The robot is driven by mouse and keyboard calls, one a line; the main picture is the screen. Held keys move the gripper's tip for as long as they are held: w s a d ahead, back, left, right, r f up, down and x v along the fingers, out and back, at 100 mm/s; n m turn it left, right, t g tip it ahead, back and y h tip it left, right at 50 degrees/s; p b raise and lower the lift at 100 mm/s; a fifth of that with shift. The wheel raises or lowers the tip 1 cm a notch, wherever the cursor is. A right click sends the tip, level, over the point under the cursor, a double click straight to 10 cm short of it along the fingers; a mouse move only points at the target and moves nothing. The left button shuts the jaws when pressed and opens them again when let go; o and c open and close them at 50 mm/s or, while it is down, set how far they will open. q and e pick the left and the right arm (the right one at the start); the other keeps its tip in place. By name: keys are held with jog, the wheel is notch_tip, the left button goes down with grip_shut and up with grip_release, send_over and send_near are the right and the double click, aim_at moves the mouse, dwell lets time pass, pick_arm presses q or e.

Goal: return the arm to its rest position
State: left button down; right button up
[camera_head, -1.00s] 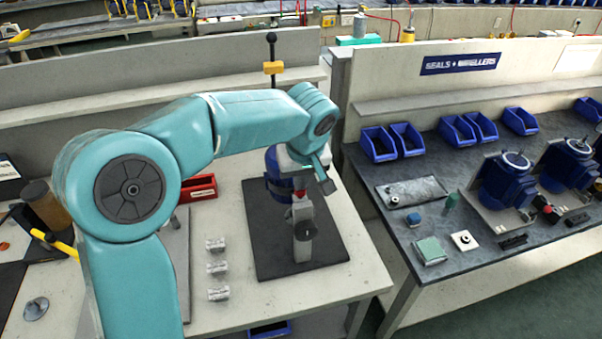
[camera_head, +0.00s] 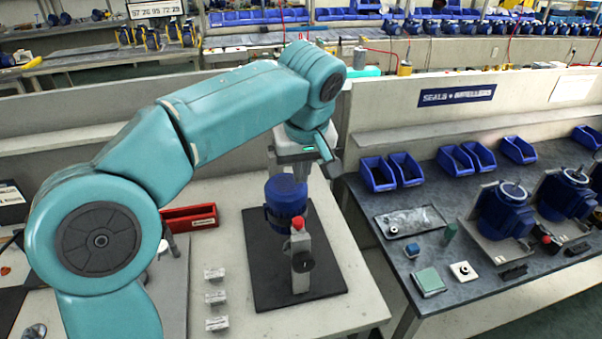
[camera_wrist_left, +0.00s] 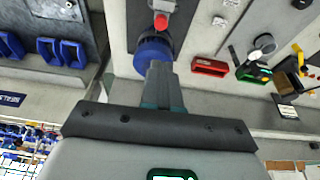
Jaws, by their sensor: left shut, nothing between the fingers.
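My left arm comes in from the left in the head view, bent at the elbow and raised over the bench. My left gripper (camera_head: 299,158) hangs above the blue pump (camera_head: 286,196), apart from it as far as I can tell. In the left wrist view the gripper's fingers (camera_wrist_left: 160,85) are together and hold nothing. The blue pump also shows there (camera_wrist_left: 152,56), just past the fingertips. A grey stand with a red knob (camera_head: 298,224) is in front of the pump. My right gripper is not in view.
The pump stands on a dark mat (camera_head: 322,283). A red bin (camera_head: 190,217) and several small metal blocks (camera_head: 215,298) are to its left. The right bench holds blue bins (camera_head: 378,173), a grey tray (camera_head: 412,222) and blue pumps (camera_head: 505,211). A low wall runs behind.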

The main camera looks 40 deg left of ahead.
pick_arm(q)
jog(key=w+d+f+m+g+h, duration=0.1)
jog(key=d+f+m+h, duration=0.3)
jog(key=f, duration=0.9)
jog(key=w+d+f+m, duration=0.15)
jog(key=d+f, duration=0.55)
jog(key=f, duration=0.7)
jog(key=s+d+f+m+h, duration=0.1)
jog(key=s+d+f, duration=0.2)
jog(key=s+f, duration=0.7)
jog(key=s+d+f+m+h+b, duration=0.1)
jog(key=s+d+f, duration=0.2)
jog(key=s+f, duration=0.7)
jog(key=shift+s+d+f+g+h, duration=0.3)
jog(key=shift+s+g, duration=0.1)
jog(key=shift+s, duration=0.25)
